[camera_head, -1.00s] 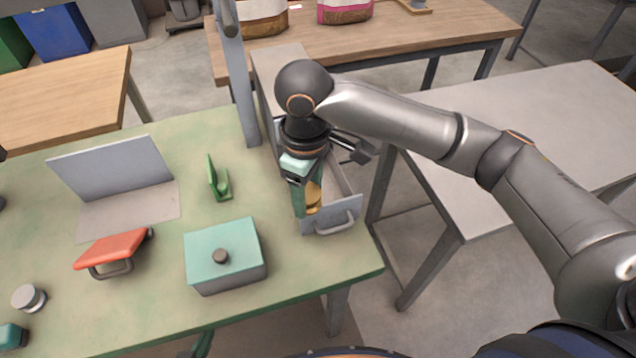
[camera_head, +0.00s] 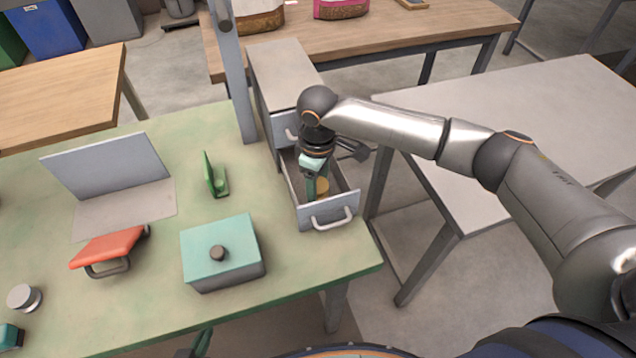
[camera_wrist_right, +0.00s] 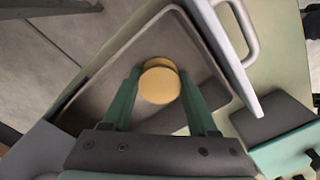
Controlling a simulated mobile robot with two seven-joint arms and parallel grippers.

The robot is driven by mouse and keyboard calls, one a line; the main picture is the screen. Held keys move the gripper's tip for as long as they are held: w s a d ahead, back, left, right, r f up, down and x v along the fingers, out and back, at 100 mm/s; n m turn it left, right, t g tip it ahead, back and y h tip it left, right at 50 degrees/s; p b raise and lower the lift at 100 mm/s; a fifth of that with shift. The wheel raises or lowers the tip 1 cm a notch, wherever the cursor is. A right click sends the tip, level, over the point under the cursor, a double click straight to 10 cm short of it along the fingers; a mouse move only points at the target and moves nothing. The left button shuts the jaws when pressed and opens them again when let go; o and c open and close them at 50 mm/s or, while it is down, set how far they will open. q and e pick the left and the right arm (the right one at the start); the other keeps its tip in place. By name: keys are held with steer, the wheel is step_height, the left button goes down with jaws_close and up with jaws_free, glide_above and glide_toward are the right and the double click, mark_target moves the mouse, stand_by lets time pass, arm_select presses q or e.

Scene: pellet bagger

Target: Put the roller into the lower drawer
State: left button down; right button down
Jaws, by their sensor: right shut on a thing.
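The roller (camera_head: 322,186) is a tan-yellow round piece. In the right wrist view the roller (camera_wrist_right: 160,82) sits between the two green fingers. My right gripper (camera_head: 314,192) is shut on it, pointing down inside the open lower drawer (camera_head: 328,213). The wrist view shows the drawer (camera_wrist_right: 205,40) floor and walls around the roller; I cannot tell whether the roller touches the floor. My left gripper (camera_head: 203,343) shows only as a green and dark tip at the bottom edge; its jaws are not clear.
The grey drawer cabinet (camera_head: 285,75) stands behind, its upper drawer (camera_head: 284,129) shut. A teal-lidded box (camera_head: 222,252), a green stand (camera_head: 215,178), a red-orange handled piece (camera_head: 108,247) and a grey angled panel (camera_head: 107,178) are on the green table (camera_head: 300,275).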

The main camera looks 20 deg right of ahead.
mark_target(318, 185)
steer(key=shift+c, duration=0.9)
jaws_free()
steer(key=shift+f, duration=0.1)
step_height(318, 185, up, 12)
